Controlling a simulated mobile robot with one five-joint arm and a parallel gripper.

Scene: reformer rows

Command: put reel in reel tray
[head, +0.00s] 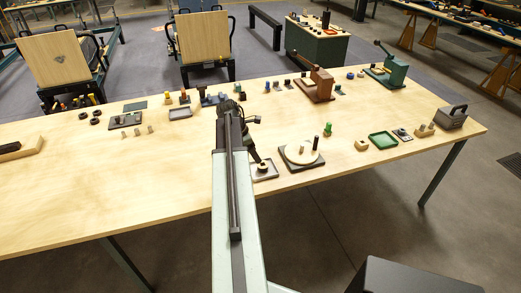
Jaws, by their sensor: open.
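My gripper (259,161) is at the end of my arm, low over a small grey square tray (271,175) near the middle of the table. The jaws look tiny and dark here; they are open. A small brownish piece shows at the gripper's tip, within the tray's outline; I cannot tell whether it is the reel or whether it touches the tray. Other trays are a green one (382,140) at the right and a grey one (180,113) at the back left. I cannot tell for sure which tray is the reel tray.
A round turntable (301,156) with an upright post stands just right of the gripper. A green piece (328,129) stands behind it. A brown machine (316,87) and a green machine (390,72) stand at the back right. The table's left front is clear.

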